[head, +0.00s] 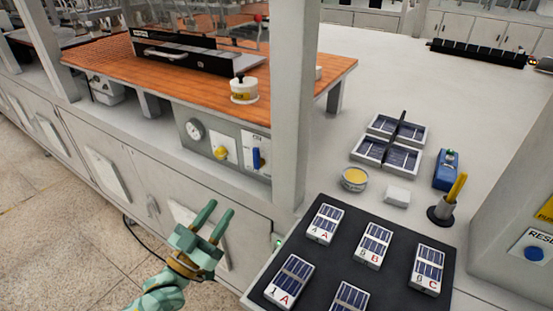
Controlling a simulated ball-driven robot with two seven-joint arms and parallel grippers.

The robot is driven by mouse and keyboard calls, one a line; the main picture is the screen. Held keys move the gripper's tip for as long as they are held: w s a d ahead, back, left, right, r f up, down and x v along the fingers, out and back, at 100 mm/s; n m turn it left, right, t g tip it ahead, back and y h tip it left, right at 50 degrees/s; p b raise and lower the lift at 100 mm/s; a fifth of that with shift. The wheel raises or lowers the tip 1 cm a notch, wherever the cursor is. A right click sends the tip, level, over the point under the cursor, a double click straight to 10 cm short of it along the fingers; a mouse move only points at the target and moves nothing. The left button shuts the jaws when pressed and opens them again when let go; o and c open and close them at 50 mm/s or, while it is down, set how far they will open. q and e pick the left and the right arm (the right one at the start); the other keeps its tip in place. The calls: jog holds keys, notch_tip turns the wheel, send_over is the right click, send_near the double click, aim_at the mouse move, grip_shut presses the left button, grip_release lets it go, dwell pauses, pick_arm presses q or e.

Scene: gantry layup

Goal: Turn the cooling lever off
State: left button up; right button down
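A grey control panel (207,149) sits under the orange perforated table. On its right part is a blue lever (256,158), upright on a white label plate whose text is too small to read surely; it appears to be the cooling lever. A yellow knob (221,153) and a round gauge (194,129) are to its left. My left gripper (222,208) is in front of and below the panel, apart from the lever, its two green fingers spread with nothing between them. My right gripper is not in view.
A grey post (295,100) rises just right of the lever. A dark mat (392,267) with several labelled solar-cell blocks lies at the lower right. A white round container (244,90) stands on the orange table (110,65). Free room lies before the panel.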

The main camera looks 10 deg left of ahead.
aim_at(254, 156)
pick_arm(q)
jog(key=x, duration=0.8)
jog(key=b+x, duration=0.1)
jog(key=x, duration=0.7)
jog(key=shift+a+r, duration=0.1)
jog(key=shift+a, duration=0.15)
grip_shut()
